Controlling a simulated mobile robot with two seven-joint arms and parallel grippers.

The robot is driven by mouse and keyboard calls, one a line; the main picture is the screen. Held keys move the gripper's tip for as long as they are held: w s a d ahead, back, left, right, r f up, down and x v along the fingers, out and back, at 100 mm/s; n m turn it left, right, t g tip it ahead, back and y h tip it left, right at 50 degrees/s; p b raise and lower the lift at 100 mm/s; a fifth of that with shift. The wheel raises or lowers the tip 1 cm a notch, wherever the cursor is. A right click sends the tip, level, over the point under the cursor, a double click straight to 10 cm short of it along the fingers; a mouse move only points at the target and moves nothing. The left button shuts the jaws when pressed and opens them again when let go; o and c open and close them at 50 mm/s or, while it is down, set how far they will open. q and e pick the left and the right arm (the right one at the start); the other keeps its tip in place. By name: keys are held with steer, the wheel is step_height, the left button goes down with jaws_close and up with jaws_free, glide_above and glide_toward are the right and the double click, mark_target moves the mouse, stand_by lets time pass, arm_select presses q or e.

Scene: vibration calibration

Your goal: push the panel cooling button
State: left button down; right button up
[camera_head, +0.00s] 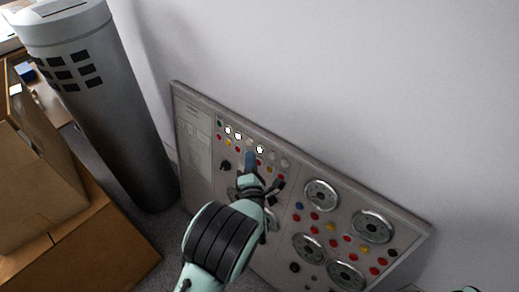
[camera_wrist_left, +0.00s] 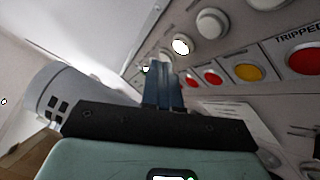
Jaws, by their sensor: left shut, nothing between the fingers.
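The control panel (camera_head: 290,186) leans against the wall and carries rows of coloured buttons, white lamps and dials. The labels in the head view are too small to read, so I cannot tell which button is the cooling one. My left gripper (camera_head: 251,158) is shut and empty, its dark fingertips in front of the upper left rows. In the left wrist view the fingertips (camera_wrist_left: 160,66) are close to a lit white lamp (camera_wrist_left: 181,45) and a red button (camera_wrist_left: 213,77); I cannot tell whether they touch. A yellow button (camera_wrist_left: 248,72) is to the right.
A grey cylinder (camera_head: 98,95) with dark square openings stands left of the panel. Cardboard boxes (camera_head: 40,165) are at the far left. A bare pale wall (camera_head: 330,70) is behind the panel. The wrist view shows a "TRIPPED" label at upper right.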

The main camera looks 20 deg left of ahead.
arm_select(q)
steer(key=s, duration=0.1)
steer(key=s+a, duration=0.1)
steer(key=s+r, duration=0.1)
steer(key=s, duration=0.1)
steer(key=shift+a+p, duration=0.2)
steer(key=shift+p, duration=0.1)
stand_by(0.5)
